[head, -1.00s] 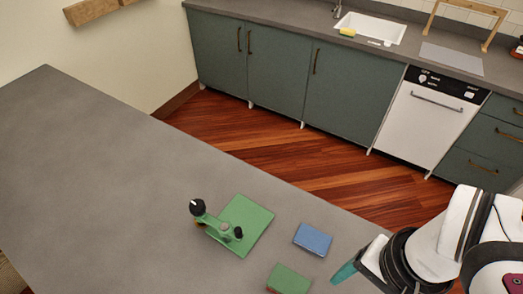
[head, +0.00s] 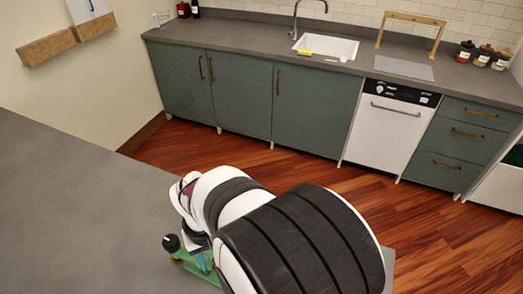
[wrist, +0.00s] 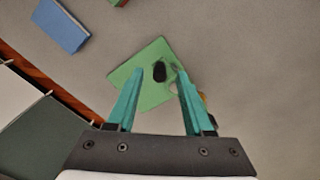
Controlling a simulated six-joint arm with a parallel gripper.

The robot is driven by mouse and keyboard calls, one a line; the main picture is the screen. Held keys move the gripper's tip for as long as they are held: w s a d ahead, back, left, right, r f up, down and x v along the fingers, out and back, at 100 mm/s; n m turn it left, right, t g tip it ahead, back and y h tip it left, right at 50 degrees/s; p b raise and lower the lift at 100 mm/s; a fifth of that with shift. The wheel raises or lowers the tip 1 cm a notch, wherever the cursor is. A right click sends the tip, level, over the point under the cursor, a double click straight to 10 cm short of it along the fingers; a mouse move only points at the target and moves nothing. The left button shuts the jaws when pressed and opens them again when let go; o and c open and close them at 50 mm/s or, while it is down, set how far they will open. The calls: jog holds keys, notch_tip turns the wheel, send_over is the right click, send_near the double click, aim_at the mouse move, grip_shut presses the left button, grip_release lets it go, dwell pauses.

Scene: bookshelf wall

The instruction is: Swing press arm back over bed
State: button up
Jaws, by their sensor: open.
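The green press is mostly hidden behind my arm in the head view; its black knob (head: 171,243) and a strip of green (head: 188,262) show. In the wrist view its flat green bed (wrist: 140,88) lies ahead, with a dark upright knob (wrist: 159,71) standing at the bed's right part. The rest of the press arm is largely covered by my right finger, so its exact angle to the bed cannot be told. My gripper (wrist: 159,73) is open, its teal fingers on either side of the dark knob in the picture; I see no clear contact. A finger also shows in the head view (head: 203,262).
A blue block (wrist: 60,25) lies on the grey table, with a green block (wrist: 119,2) at the frame edge. The table (head: 70,215) is clear to the left. A counter (head: 235,48) with a sink stands across the wooden floor.

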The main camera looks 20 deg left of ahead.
jog(key=shift+f, duration=0.95)
grip_shut()
dwell(0.7)
